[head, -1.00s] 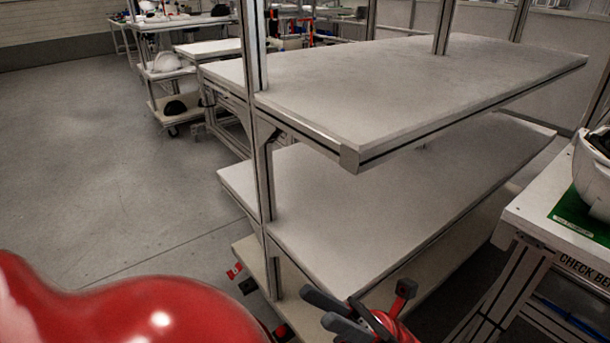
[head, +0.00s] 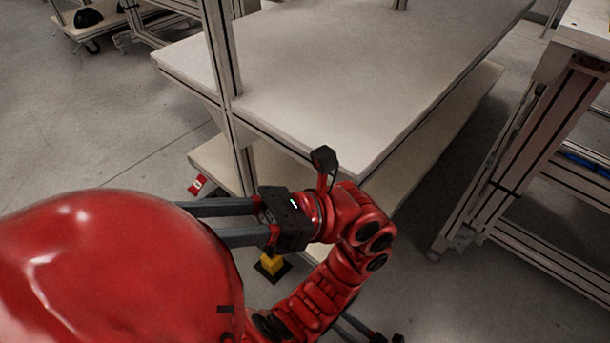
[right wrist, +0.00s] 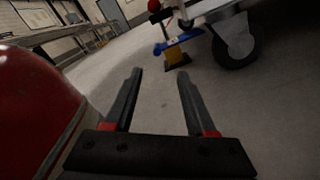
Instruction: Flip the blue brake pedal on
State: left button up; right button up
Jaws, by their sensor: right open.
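In the right wrist view, the blue brake pedal (right wrist: 178,42) is a short blue bar above a yellow block (right wrist: 176,57) on a dark base. It lies beyond my right gripper (right wrist: 160,72), left of a dark caster wheel. The two fingers are apart with nothing between them, and a clear gap of floor separates them from the pedal. In the head view, my right gripper (head: 192,223) points left, low beside the rack. The yellow block (head: 271,265) shows below it, but I cannot make out the blue pedal there. My left gripper is not in view.
The white two-level rack (head: 330,85) stands just beyond my right arm. A red caster part (head: 198,185) shows under its lower shelf. A workbench (head: 520,150) stands at the right. A large glossy red form covers the lower left. Grey floor is clear at the left.

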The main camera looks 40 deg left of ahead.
jog(key=a, duration=0.2)
jog(key=a+b, duration=0.1)
jog(key=a, duration=0.4)
jog(key=shift+w+a+f+b, duration=0.15)
jog(key=shift+w+a+b, duration=0.15)
jog(key=shift+b, duration=0.1)
jog(key=a+b, duration=0.1)
jog(key=a, duration=0.3)
jog(key=shift+w+a+b, duration=0.1)
jog(key=shift+a+b, duration=0.05)
jog(key=shift+b, duration=0.2)
jog(key=shift+a, duration=0.6)
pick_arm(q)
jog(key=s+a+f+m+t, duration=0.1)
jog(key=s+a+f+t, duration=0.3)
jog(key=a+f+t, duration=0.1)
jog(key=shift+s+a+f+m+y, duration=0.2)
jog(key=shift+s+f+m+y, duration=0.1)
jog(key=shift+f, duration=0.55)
pick_arm(e)
jog(key=shift+w, duration=0.1)
